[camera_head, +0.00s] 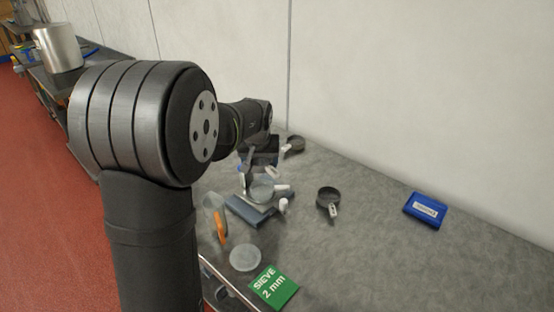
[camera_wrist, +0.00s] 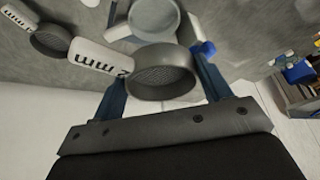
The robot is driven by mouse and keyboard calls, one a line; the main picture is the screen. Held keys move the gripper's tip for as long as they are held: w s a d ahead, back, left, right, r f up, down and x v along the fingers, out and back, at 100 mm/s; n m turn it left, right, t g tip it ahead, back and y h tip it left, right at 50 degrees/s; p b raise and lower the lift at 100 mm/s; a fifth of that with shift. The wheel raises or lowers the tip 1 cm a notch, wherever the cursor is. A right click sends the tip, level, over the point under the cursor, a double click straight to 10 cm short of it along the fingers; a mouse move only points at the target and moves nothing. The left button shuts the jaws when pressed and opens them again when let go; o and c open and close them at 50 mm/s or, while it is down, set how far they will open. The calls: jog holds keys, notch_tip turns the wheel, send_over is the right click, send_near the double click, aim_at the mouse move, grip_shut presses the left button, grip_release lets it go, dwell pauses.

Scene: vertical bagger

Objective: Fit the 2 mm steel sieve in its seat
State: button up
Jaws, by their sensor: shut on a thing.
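In the wrist view my gripper (camera_wrist: 160,62) is shut on a grey round sieve (camera_wrist: 165,78) with a mesh floor, held between its two blue fingers. A white tag (camera_wrist: 95,56) on the sieve's handle points left and reads "mm"; I cannot read its number for sure. In the head view my gripper (camera_head: 258,172) is small and partly hidden by my arm, over the left part of the bench. A green card (camera_head: 273,286) reading "SIEVE 2 mm" lies at the bench's front edge. I cannot clearly make out the seat.
A pale disc (camera_head: 245,258) lies behind the green card, with an orange-handled item (camera_head: 220,226) beyond it. Dark sieves (camera_head: 328,197) (camera_head: 293,144) lie on the bench. A blue box (camera_head: 425,211) is at right. A blue-grey block (camera_head: 248,211) lies near my gripper. The right side is mostly clear.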

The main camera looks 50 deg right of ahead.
aim_at(260, 171)
jog(key=shift+f, duration=3.35)
jog(key=shift+f, duration=0.1)
jog(key=shift+f, duration=0.2)
jog(key=shift+f, duration=0.7)
jog(key=o, duration=1.2)
jog(key=shift+o, duration=0.2)
jog(key=shift+v, duration=3.5)
